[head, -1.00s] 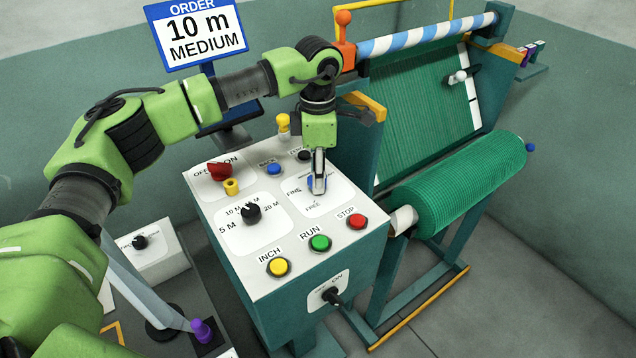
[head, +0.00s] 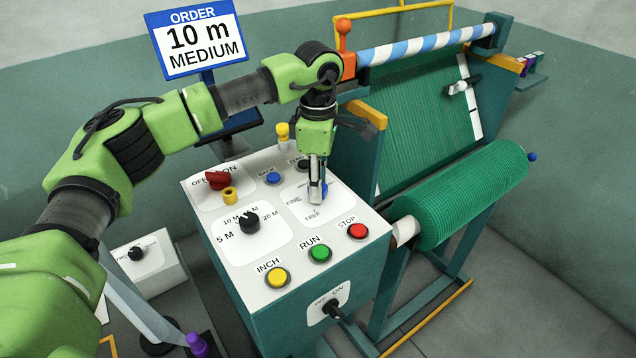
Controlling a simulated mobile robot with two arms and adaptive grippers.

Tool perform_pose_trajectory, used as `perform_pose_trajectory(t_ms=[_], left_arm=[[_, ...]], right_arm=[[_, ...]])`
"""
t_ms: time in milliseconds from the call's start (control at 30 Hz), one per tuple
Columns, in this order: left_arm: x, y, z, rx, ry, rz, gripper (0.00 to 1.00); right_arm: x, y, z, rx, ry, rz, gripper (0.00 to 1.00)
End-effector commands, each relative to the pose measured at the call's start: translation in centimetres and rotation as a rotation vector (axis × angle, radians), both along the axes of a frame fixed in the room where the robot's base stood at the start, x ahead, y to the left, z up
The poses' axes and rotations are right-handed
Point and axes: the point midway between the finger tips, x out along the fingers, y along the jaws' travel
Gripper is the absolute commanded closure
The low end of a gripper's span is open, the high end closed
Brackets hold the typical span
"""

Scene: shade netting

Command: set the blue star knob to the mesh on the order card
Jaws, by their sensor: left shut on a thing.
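The order card (head: 197,38) stands at the back left and reads "10 m MEDIUM". The blue star knob (head: 324,190) is on the upper right plate of the white control panel (head: 236,274), mostly hidden by my left gripper. The words FINE and FREE show beside it; any other label there is hidden. My left gripper (head: 317,194) points down over the knob and is shut on it. My right gripper is not in view.
On the panel are a black length dial (head: 250,222), a red switch (head: 218,180), a blue button (head: 273,178), and yellow (head: 277,277), green (head: 320,253) and red (head: 358,231) buttons. The green net roll (head: 470,190) lies to the right.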

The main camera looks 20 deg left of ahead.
Motion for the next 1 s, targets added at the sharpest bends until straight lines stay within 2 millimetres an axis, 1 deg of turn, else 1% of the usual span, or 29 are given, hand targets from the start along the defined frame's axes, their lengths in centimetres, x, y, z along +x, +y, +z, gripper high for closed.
perform_pose_trajectory(t_ms=[33, 100, 400, 533, 667, 900, 1000], left_arm=[[0.2, 0.1, 0.3, -0.001, -0.008, 0.003, 0.71], [0.2, 0.1, 0.3, -0.001, -0.008, 0.004, 0.57], [0.1, 0.0, 0.1, -0.001, -0.003, 0.003, 0.57], [0.1, 0.0, 0.8, -0.001, -0.005, 0.002, 0.57], [0.1, 0.0, 2.9, -0.002, -0.007, 0.002, 0.57], [0.1, 0.0, 8.1, -0.001, -0.007, 0.004, 0.57], [0.1, 0.0, 9.9, -0.001, -0.006, 0.003, 0.57]], right_arm=[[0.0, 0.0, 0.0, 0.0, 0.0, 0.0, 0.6], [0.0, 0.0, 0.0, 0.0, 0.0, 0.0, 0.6], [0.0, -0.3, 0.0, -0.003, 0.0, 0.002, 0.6], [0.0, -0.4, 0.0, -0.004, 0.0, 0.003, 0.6], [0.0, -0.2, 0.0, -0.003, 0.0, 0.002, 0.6], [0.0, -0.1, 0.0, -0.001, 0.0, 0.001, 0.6], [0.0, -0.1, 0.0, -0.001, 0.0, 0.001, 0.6]])
